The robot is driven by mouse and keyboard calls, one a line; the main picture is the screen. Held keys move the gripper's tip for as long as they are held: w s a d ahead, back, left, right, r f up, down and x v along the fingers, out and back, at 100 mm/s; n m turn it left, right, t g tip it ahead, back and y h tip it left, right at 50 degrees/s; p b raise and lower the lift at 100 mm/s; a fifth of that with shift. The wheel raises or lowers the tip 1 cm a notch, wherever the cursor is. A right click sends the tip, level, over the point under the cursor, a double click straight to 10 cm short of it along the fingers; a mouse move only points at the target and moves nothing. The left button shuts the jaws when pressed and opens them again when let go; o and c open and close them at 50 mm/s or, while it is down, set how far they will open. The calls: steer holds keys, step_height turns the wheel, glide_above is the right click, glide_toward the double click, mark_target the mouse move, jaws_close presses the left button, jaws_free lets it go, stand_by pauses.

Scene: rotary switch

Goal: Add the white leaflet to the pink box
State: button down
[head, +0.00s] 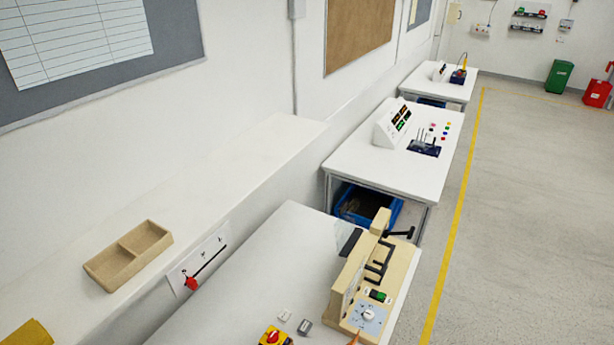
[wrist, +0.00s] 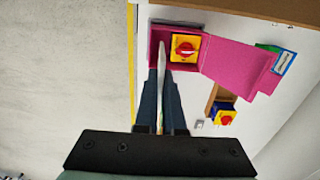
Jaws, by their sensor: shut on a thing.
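In the wrist view, the pink box (wrist: 236,62) is open, with its lid or flap spread to the right. A yellow rotary switch with a red knob (wrist: 184,48) lies inside it. My gripper (wrist: 161,72) is shut on the white leaflet (wrist: 160,92), a thin sheet seen nearly edge-on between the dark fingers. The fingertips overlap the box's left part, left of the switch. I cannot tell how far the leaflet's end is above the box floor. Neither the pink box nor my gripper shows clearly in the head view.
A second yellow switch with a red knob (wrist: 225,117) sits below the box's flap in the wrist view. In the head view, a beige machine (head: 352,282) stands on the near white table, and an empty two-part tray (head: 128,256) lies on the ledge at left.

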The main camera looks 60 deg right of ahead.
step_height(320, 180, down, 9)
steer(key=b, duration=0.6)
stand_by(0.3)
steer(key=c, duration=0.9)
jaws_free()
steer(key=shift+c, duration=0.2)
step_height(320, 180, up, 6)
steer(key=p, duration=0.6)
steer(key=shift+r+p, duration=0.65)
steer(key=shift+r, duration=0.35)
